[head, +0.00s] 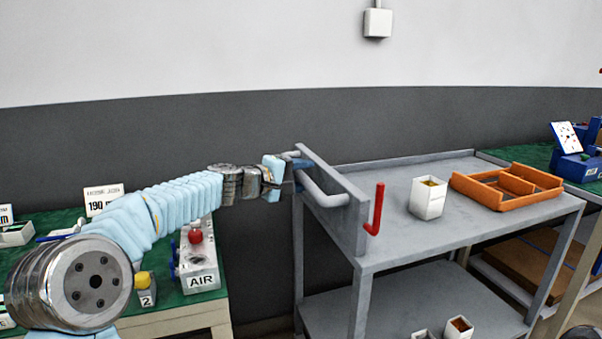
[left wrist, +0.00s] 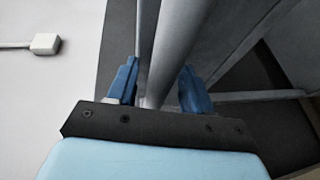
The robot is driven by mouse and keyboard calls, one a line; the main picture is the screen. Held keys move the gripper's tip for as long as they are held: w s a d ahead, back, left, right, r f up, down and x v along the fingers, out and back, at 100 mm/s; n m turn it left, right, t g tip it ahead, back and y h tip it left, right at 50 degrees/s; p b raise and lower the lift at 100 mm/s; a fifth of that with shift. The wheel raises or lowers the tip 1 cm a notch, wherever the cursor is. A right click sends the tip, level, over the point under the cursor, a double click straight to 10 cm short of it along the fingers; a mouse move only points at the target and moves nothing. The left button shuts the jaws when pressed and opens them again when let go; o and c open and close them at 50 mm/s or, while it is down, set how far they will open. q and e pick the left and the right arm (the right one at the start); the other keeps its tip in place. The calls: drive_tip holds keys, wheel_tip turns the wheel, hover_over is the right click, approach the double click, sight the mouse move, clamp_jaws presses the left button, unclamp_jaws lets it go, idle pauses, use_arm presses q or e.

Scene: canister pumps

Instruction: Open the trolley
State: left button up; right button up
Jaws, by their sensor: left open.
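The grey trolley (head: 400,250) stands right of centre in the head view, with a top deck and a lower shelf. Its grey tubular handle (head: 326,198) sticks out from the left end panel. A red bent lever (head: 377,210) stands at the trolley's near left corner. My left gripper (head: 298,172) is at the handle, with its blue fingers open. In the left wrist view a grey bar (left wrist: 166,55) runs between the two open fingers of my left gripper (left wrist: 158,80); whether they touch it I cannot tell. My right gripper is not in view.
A white box (head: 429,198) and an orange divided tray (head: 506,186) stand on the trolley's top. Small white containers (head: 459,327) are on its lower shelf. A green bench (head: 210,285) with an AIR box (head: 198,262) is at left. Another green bench is at right.

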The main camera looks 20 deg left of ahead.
use_arm(q)
drive_tip(key=shift+c, duration=0.4)
clamp_jaws()
drive_tip(key=shift+s+a+f+b, duration=0.15)
drive_tip(key=shift+s+a+b, duration=0.1)
drive_tip(key=shift+a+b, duration=0.15)
drive_tip(key=s+a+b, duration=0.2)
drive_tip(key=s+a, duration=0.2)
drive_tip(key=a, duration=0.2)
drive_tip(key=s+a+b, duration=0.2)
drive_tip(key=s+a, duration=0.2)
drive_tip(key=a, duration=0.2)
drive_tip(key=s+a+b, duration=0.2)
drive_tip(key=s+a, duration=0.2)
drive_tip(key=a, duration=0.2)
drive_tip(key=shift+b, duration=0.3)
